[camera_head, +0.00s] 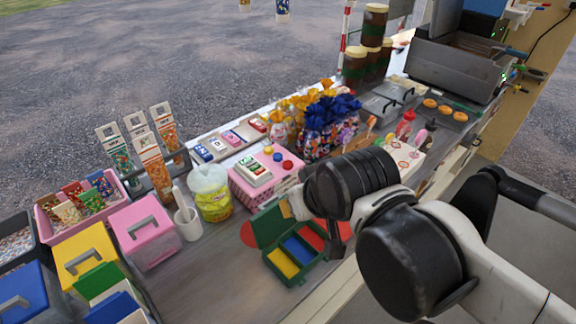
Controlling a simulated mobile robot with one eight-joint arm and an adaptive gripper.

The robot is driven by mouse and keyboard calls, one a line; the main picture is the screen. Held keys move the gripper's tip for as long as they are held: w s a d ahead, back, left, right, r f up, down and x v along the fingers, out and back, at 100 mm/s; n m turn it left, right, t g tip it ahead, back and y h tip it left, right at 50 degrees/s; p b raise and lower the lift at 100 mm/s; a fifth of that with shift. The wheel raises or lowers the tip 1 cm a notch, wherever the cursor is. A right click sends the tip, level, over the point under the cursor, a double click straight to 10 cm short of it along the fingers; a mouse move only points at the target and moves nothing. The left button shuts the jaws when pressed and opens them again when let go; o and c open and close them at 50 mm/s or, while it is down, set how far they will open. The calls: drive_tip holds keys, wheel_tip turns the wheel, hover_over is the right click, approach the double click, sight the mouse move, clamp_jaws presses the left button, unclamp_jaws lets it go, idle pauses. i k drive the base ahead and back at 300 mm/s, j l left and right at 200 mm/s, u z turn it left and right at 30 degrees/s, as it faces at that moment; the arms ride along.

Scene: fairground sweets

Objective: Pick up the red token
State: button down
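A small round red piece, which looks like the red token (287,165), lies on top of the pink dotted box (262,190), near its right edge. A blue round piece (277,156) and a yellow one (268,149) lie in a row beside it. My gripper (334,243) hangs at the right of the green case, to the right of and nearer than the pink box, apart from the red piece. My arm's dark joint hides most of the gripper, so its opening and anything between its fingers cannot be made out.
An open green case (272,228) with yellow, blue and red compartments stands in front of the pink box. A card reader (254,171) lies on the box. A tub (210,192) stands left, bagged sweets with blue bows (327,122) behind.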

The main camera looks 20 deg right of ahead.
sight(287, 164)
drive_tip(key=i+l, duration=0.15)
drive_tip(key=l, duration=0.15)
drive_tip(key=i+l, duration=0.15)
drive_tip(key=l, duration=0.2)
drive_tip(key=i+l, duration=0.1)
drive_tip(key=l, duration=0.2)
drive_tip(key=i+l, duration=0.15)
drive_tip(key=l, duration=0.2)
drive_tip(key=u, duration=0.05)
